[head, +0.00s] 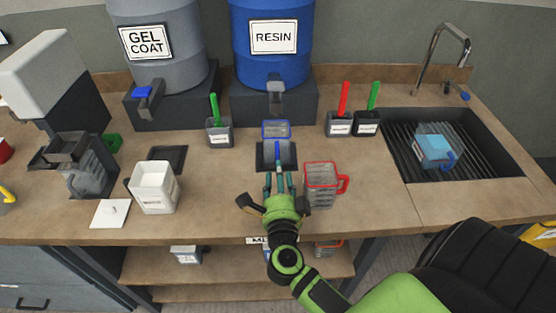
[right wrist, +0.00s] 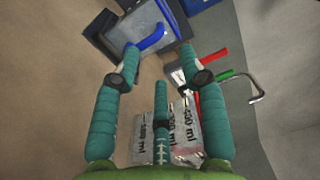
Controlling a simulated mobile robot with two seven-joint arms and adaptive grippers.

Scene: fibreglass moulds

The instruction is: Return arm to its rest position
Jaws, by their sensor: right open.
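My right gripper (head: 281,183) reaches in over the front of the bench, fingers pointing toward the back. Its teal fingers are spread and nothing shows between them; they also show apart in the right wrist view (right wrist: 160,75). Just beyond the fingertips, a jug with a blue rim and handle (head: 276,131) stands on a dark pad below the resin tap. A clear jug with a red rim and handle (head: 320,187) stands close to the right of the gripper. I cannot tell whether the fingers touch either jug. My left gripper is not in view.
The blue resin drum (head: 270,60) and grey gel coat drum (head: 160,68) stand at the back. A white tub (head: 154,190) is left of the gripper. Small brush cups (head: 339,128) stand behind. A sink (head: 480,150) holding a blue-handled jug is at the right.

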